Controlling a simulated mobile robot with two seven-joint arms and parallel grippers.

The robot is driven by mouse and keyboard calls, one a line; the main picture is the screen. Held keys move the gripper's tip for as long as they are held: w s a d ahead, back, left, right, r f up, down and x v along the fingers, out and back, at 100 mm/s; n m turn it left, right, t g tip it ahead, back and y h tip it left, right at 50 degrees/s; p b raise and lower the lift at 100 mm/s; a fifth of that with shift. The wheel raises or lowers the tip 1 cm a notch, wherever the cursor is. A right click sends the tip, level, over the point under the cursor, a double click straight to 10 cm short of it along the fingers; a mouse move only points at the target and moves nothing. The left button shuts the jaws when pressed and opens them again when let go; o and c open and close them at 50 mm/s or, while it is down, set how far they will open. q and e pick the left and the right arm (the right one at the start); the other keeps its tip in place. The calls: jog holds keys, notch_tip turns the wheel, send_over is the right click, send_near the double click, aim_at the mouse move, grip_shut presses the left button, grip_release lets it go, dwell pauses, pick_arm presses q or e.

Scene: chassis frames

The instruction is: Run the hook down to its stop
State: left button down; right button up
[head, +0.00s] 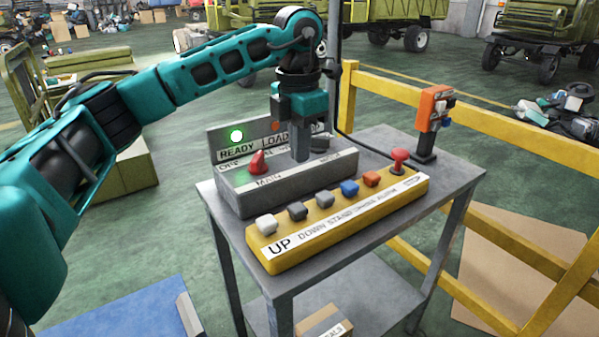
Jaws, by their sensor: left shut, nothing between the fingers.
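A yellow button panel (345,222) lies along the front of a metal table. Its label starts with UP and DOWN, above which sit a white button (266,224) and a grey button (297,211). Behind it is a grey box (235,197) marked MAIN, with a red lever (258,162) at its left. My left gripper (300,156) is shut and empty, pointing down at the right part of this box. Its fingertips are at or just above the box; contact is unclear, and they hide what is beneath. No hook shows in view. My right gripper is not in view.
A sign plate (229,152) with a lit green READY lamp stands behind the box. A red mushroom button (398,160) and an orange pendant (434,106) are at the right. A yellow rail (400,90) runs behind the table (455,182). Green vehicles stand farther back.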

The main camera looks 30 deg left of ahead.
pick_arm(q)
jog(key=shift+r, duration=1.25)
